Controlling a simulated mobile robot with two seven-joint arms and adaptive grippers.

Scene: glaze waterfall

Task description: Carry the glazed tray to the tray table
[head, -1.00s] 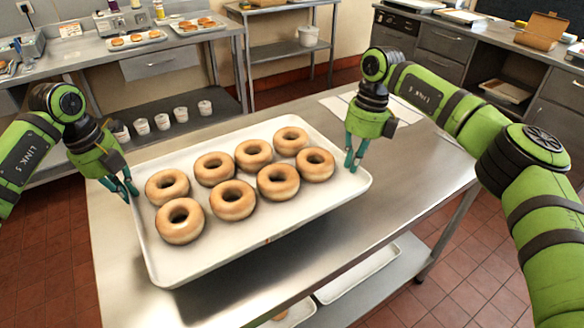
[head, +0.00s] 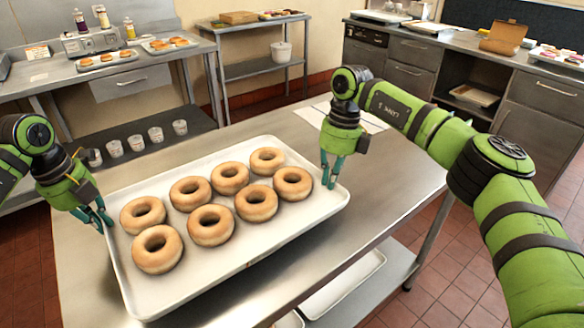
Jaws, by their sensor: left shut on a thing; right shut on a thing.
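The white tray (head: 290,236) carries several golden glazed-looking doughnuts (head: 210,225) in two rows. It is over the steel table (head: 400,185) in the middle; whether it touches the tabletop I cannot tell. My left gripper (head: 97,218) is shut on the tray's left rim. My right gripper (head: 331,172) is shut on the tray's right rim. The fingertips partly hide the rim at both ends. I cannot tell which of the tables in view is the tray table.
A steel counter (head: 120,72) with pastry trays and bottles stands at the back left, with white cups (head: 135,143) on its shelf. A small steel table (head: 262,70) stands at the back middle. Grey cabinets (head: 555,105) line the right. Red tile floor (head: 455,250) is open at right.

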